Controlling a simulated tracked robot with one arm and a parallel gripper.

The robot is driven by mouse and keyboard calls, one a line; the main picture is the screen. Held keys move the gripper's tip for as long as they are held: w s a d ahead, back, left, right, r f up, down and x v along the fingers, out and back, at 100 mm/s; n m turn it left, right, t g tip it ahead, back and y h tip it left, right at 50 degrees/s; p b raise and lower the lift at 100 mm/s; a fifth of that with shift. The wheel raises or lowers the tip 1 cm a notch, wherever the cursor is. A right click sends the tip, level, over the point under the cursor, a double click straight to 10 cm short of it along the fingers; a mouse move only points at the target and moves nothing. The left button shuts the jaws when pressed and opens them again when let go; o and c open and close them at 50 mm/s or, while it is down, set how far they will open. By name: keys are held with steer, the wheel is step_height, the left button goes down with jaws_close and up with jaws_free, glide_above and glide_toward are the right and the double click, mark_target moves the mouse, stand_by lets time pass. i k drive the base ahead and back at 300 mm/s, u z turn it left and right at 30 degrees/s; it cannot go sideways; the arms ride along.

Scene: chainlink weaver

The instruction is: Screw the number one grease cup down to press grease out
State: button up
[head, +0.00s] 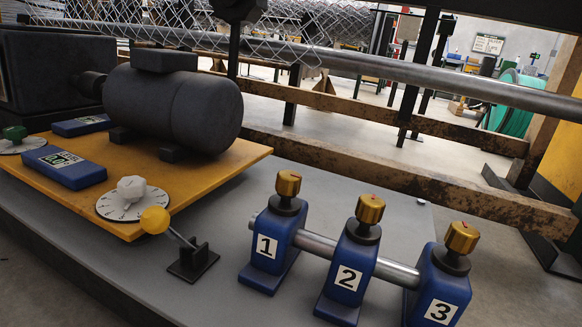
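The number one grease cup (288,183) is a brass cap with a red mark on top. It sits on a black neck above the blue block labelled 1 (268,246). Similar brass cups stand on the blue block labelled 2 (349,277) and the blue block labelled 3 (441,296). A grey shaft (318,246) runs through the blocks. No grease shows at the number one cup. My gripper is not in the head view.
Left of block 1 stands a lever with a yellow ball knob (155,220). A white dial (132,199) and a dark motor (175,104) sit on a yellow plate (225,160). A rusty rail (390,172) and wire mesh (200,25) lie behind. Grey deck (245,200) around the blocks is clear.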

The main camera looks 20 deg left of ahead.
mark_target(289, 183)
steer(key=i, duration=1.1)
steer(key=u, duration=0.1)
